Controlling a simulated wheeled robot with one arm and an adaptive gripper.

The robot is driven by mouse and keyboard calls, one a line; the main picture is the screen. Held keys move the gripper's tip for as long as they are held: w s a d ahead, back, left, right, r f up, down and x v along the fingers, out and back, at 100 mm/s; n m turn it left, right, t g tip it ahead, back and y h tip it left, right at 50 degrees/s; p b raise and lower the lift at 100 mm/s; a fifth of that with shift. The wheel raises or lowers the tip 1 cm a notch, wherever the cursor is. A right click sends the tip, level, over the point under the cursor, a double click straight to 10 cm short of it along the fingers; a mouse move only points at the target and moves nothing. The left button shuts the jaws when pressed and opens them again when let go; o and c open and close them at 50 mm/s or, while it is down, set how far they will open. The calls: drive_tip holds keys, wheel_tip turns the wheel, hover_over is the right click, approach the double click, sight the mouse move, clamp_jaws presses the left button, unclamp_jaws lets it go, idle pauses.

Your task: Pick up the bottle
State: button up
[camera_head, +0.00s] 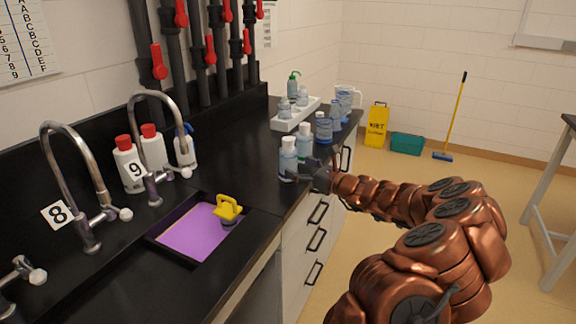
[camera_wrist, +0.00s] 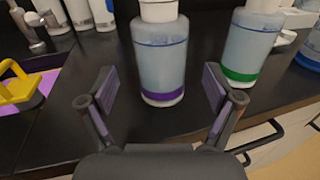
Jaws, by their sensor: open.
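A clear bottle with a white cap and a purple band (camera_wrist: 160,60) stands upright on the black counter, straight ahead in the wrist view. It also shows in the head view (camera_head: 288,160), near the counter's front edge. A similar bottle with a green band (camera_wrist: 248,45) stands to its right and a little behind; the head view shows it too (camera_head: 304,140). My gripper (camera_wrist: 162,98) is open, its two fingers spread to either side of the purple-banded bottle's lower part. The bottle's base lies just beyond or between the fingertips; I cannot tell which. The gripper appears empty.
More bottles (camera_head: 323,127) and a white tray (camera_head: 292,120) stand farther along the counter. A sink with purple water (camera_head: 195,235) and a yellow-handled object (camera_head: 228,207) lies to the left. White bottles with red caps (camera_head: 128,165) stand by the taps. Drawer handles line the counter front.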

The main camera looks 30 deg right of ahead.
sight(296, 165)
drive_tip(key=shift+p+x, duration=0.35)
drive_tip(key=shift+x, duration=1.9)
drive_tip(key=shift+d, duration=0.1)
drive_tip(key=c, duration=1.5)
